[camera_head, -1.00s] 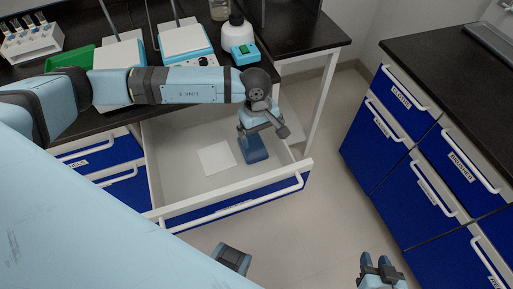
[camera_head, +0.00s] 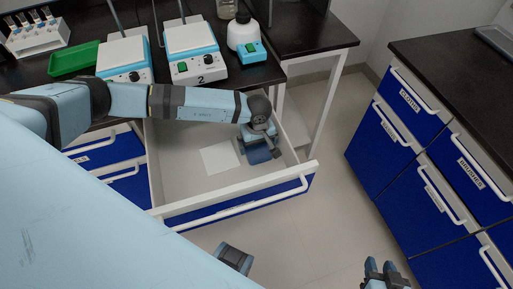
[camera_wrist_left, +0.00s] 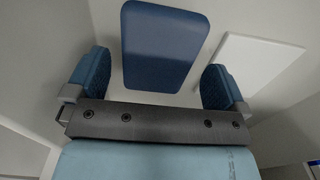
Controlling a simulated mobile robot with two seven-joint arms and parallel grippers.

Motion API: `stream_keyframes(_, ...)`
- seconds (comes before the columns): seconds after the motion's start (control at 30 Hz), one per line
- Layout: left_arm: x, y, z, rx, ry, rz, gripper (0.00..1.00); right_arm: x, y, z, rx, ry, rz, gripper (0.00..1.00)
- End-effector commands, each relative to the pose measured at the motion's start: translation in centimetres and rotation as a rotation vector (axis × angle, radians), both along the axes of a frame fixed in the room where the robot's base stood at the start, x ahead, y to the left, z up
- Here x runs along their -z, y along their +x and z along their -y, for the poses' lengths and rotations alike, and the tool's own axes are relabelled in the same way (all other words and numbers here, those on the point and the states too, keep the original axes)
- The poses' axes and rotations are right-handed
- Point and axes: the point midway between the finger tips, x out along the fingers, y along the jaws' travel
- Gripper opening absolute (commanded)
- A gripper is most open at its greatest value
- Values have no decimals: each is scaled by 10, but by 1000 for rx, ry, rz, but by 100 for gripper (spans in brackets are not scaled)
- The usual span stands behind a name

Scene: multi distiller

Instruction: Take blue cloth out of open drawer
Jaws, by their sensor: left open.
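The blue cloth (camera_head: 262,155) lies flat on the floor of the open drawer (camera_head: 190,180), toward its right side. In the left wrist view the cloth (camera_wrist_left: 160,45) is a dark blue rounded rectangle, seen in full. My left gripper (camera_head: 262,148) is in the drawer above the cloth and partly hides it in the head view. My right gripper (camera_head: 381,267) hangs at the bottom of the head view, away from the drawer.
A white square sheet (camera_head: 220,157) lies in the drawer left of the cloth; it also shows in the wrist view (camera_wrist_left: 255,68). The drawer's front has a long white handle (camera_head: 240,200). Heaters, a green tray (camera_head: 74,60) and a bottle (camera_head: 241,34) stand on the black bench above.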

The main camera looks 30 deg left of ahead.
Motion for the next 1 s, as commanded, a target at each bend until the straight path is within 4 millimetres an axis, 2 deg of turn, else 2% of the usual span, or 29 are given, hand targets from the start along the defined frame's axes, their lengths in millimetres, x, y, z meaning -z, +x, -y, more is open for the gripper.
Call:
stream_keyframes(0.03,9,0,1,-1,-1,-2,100,1,0,0,0,-1,1,38)
stream_keyframes(0.13,19,0,0,-1,0,-1,100,1,0,0,-1,-1,2,38)
stream_keyframes(0.4,22,0,0,-1,-1,0,100,-1,1,0,-1,-1,6,38)
stream_keyframes(0.43,22,0,0,-1,-1,0,98,-1,1,0,-1,0,5,38)
stream_keyframes(0.6,22,0,0,-1,-1,0,62,-1,1,0,-2,0,5,38)
stream_keyframes(0.87,21,0,0,-1,-1,0,61,1,0,0,-2,-1,2,38)
stream_keyframes(1.0,15,1,0,-1,-1,1,61,1,0,-1,-2,-1,0,38)
